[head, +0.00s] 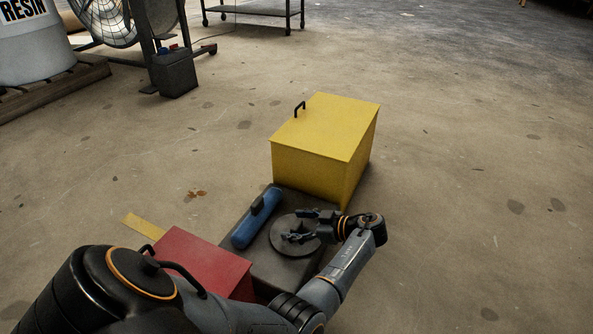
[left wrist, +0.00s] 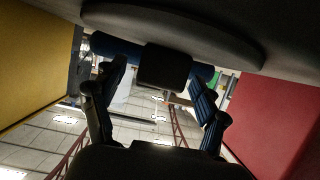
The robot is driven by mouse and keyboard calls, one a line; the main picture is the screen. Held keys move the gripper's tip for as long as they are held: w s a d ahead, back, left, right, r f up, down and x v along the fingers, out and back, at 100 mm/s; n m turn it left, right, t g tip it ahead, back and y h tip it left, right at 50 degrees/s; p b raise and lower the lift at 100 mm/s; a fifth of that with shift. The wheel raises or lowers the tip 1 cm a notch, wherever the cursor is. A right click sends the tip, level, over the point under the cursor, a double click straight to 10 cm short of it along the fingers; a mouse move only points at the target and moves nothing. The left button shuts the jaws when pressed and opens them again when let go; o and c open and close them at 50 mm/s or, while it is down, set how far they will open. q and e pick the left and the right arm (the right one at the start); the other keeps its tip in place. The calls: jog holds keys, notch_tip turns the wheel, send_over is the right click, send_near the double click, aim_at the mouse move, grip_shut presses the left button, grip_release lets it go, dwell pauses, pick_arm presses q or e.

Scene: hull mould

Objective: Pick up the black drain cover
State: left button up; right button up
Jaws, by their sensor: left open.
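The black drain cover (head: 284,244) is a round dark disc lying flat on a dark grey block, partly hidden by my left gripper (head: 305,226). In the left wrist view, upside down, the cover (left wrist: 180,28) spans the top and its black knob (left wrist: 165,68) shows between the fingers. My left gripper (left wrist: 160,105) is open, with one finger on each side of the knob and no clear contact. My right gripper is not in view.
A blue cylinder (head: 250,226) with a black handle lies left of the cover. A yellow box (head: 310,160) stands behind, and a red box (head: 195,262) stands at the front left. A yellow strip (head: 145,226) lies on the floor. The floor at right is clear.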

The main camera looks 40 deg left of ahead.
pick_arm(q)
jog(key=c, duration=1.5)
jog(key=shift+r, duration=0.1)
